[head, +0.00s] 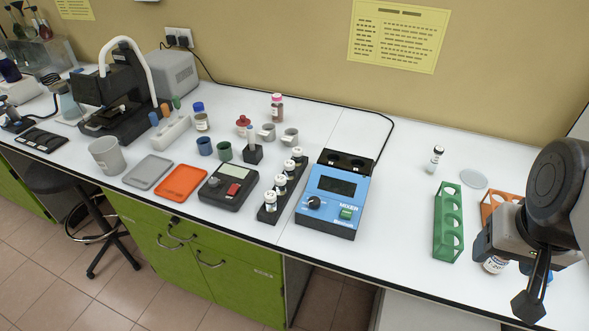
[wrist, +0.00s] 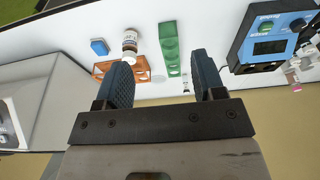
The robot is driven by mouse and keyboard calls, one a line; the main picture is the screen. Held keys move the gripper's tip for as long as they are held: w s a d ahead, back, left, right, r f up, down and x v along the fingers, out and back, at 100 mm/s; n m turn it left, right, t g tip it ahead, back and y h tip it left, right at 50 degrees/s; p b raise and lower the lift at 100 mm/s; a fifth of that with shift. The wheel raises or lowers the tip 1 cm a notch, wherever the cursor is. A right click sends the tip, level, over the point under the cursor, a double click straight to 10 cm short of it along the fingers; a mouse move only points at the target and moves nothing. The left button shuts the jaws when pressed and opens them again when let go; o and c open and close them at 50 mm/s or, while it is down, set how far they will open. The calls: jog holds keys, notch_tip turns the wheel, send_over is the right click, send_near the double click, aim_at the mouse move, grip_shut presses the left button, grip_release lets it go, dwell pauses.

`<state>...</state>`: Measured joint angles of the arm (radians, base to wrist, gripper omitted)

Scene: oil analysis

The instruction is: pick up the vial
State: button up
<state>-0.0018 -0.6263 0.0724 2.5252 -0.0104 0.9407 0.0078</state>
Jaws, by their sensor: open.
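A small clear vial with a dark cap and a white label (head: 435,158) stands upright on the bench behind the green rack. In the wrist view it (wrist: 185,82) shows small, between the fingers in the picture but well beyond them. Several white-capped vials (head: 280,185) stand in a black rack left of the blue mixer. My gripper (head: 530,300) is at the right, above the bench's front edge. In the wrist view its two fingers (wrist: 160,68) are apart, with nothing between them.
A green rack (head: 447,222) and an orange rack (head: 492,205) stand near the gripper. A brown bottle (wrist: 130,40) and a blue box (wrist: 99,46) are close by. The blue mixer (head: 333,195) is farther left. A round pale disc (head: 474,179) lies beside the small vial.

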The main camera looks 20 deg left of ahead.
jog(key=w+a+n, duration=0.5)
jog(key=w+a, duration=0.3)
jog(key=n+g, duration=0.3)
jog(key=n, duration=1)
send_over(270, 195)
jog(key=d, duration=0.1)
notch_tip(270, 195, down, 13)
jog(key=shift+w+d, duration=0.1)
jog(key=shift+a+f, duration=0.25)
jog(key=shift+a, duration=0.3)
jog(key=shift+f, duration=1.35)
